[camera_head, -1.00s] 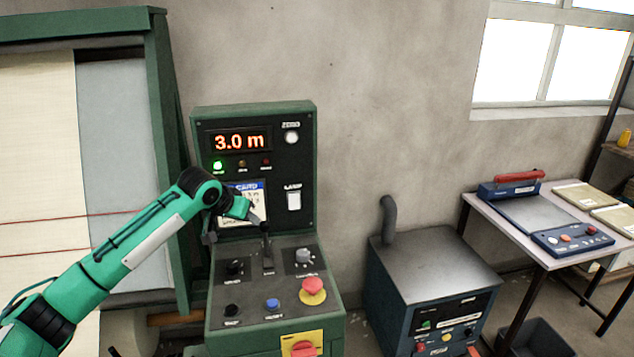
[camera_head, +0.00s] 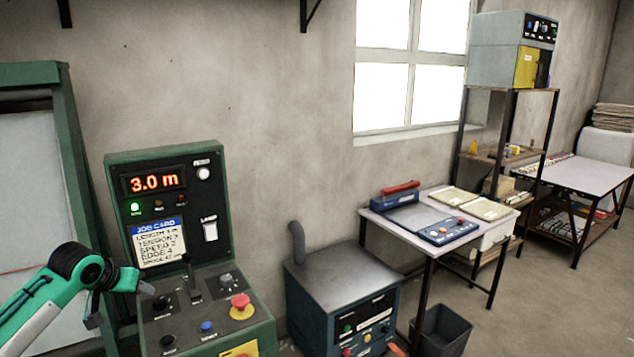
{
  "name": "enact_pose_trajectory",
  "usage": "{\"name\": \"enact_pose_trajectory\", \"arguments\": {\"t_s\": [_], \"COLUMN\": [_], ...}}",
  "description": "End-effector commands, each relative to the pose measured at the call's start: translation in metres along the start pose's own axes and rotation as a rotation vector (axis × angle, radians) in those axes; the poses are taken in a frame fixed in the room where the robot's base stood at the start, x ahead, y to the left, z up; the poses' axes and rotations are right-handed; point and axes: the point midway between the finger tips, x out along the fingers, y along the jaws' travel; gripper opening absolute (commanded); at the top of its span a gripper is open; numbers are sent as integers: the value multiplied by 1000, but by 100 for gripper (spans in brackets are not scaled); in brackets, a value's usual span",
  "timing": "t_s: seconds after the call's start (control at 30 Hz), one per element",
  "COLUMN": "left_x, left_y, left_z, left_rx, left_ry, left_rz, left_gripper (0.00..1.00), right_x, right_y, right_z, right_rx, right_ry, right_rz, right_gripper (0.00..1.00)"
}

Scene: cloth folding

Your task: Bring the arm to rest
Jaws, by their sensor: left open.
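My left arm, green with black joints, comes in from the lower left. Its gripper (camera_head: 121,304) is open and empty, with its fingers spread at the left edge of the green control console (camera_head: 219,166). The console's upright panel has a red "3.0 m" display (camera_head: 157,183), a lit green lamp and a job card (camera_head: 160,243). Its sloped desk has a black lever (camera_head: 190,278), knobs, a blue button (camera_head: 207,327) and a red mushroom button (camera_head: 241,301). The gripper appears apart from the lever. My right gripper is out of view.
A dark blue cabinet (camera_head: 341,272) with a bent pipe stands right of the console. Beyond it are a table (camera_head: 398,229) with a sealer-like device, a shelf (camera_head: 510,90), another table (camera_head: 590,176) and a dark bin (camera_head: 446,328). Floor at right is open.

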Motion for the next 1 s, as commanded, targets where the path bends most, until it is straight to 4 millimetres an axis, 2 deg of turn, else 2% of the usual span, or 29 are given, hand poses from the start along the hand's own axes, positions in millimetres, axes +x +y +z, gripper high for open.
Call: {"name": "enact_pose_trajectory", "arguments": {"t_s": [0.27, 0.47, 0.57, 0.73, 0.87, 1.0], "left_x": [24, 42, 52, 61, 58, 47], "left_y": [35, 68, 90, 135, 164, 188], "left_z": [41, 82, 112, 181, 232, 284], "left_rx": [66, 124, 159, 219, 248, 259], "left_ry": [-41, -74, -95, -135, -159, -184], "left_rz": [22, 45, 61, 95, 114, 122], "left_gripper": [42, 42, 42, 42, 42, 42], "right_x": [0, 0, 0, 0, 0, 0], "right_y": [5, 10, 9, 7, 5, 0], "right_z": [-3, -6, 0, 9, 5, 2], "right_rx": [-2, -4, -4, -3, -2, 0], "right_ry": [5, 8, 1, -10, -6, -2], "right_rz": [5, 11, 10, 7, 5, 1], "right_gripper": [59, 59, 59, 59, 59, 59]}}
